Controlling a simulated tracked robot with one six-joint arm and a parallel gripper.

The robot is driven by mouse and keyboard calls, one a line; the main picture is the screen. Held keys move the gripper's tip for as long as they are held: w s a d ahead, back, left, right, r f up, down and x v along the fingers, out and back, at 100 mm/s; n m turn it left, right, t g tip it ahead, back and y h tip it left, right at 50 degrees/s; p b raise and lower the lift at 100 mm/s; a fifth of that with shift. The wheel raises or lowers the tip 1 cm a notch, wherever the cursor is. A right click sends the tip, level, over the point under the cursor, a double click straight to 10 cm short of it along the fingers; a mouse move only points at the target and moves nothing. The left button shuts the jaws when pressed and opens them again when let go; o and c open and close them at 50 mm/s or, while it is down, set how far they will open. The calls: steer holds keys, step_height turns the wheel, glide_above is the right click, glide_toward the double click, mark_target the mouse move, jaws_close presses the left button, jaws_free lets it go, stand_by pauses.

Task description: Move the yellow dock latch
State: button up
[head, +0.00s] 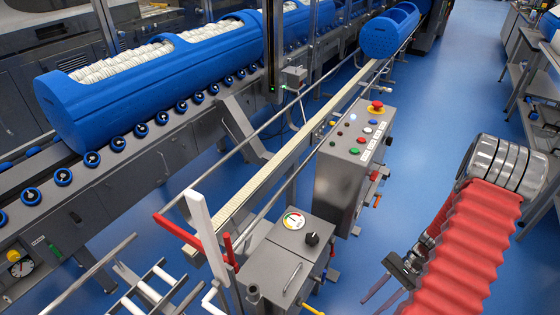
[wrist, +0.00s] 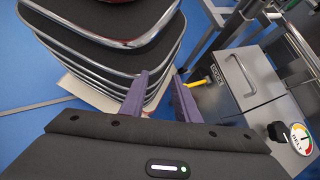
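The yellow dock latch (head: 311,309) shows as a short yellow bar at the bottom edge of the head view, low beside the grey cabinet (head: 285,265). In the wrist view the latch (wrist: 199,82) sticks out from the left side of that cabinet (wrist: 240,78), just right of my right finger. My gripper (head: 376,296) is to the right of the latch in the head view, apart from it. In the wrist view my gripper (wrist: 160,77) has two purple fingers spread apart with nothing between them. The latch's mounting is partly hidden.
A stack of dark seats with chrome rims (wrist: 110,40) lies beyond my fingers. The cabinet carries a BELT dial (wrist: 300,139) and black knob. A control box (head: 352,155) stands behind it. A blue tub (head: 390,32) sits on the rails. Blue floor (head: 440,95) is open at right.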

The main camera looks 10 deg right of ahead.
steer(key=w+a+r+n+t+h, duration=0.1)
steer(key=w+a+r+n+h, duration=0.15)
steer(key=r, duration=0.65)
steer(key=w+a+r+n+t+h, duration=0.1)
steer(key=a+r+n+h, duration=0.3)
steer(key=r, duration=0.4)
steer(key=w+a+r+n+t+h, duration=0.1)
steer(key=a+r+n+h, duration=0.2)
steer(key=r, duration=0.6)
steer(key=s+a+r+n+t, duration=0.1)
steer(key=a+r+n+t, duration=0.3)
steer(key=a+r, duration=0.7)
steer(key=shift+s+t, duration=0.25)
steer(key=shift+t, duration=0.45)
steer(key=shift+r, duration=0.1)
steer(key=shift+c, duration=0.5)
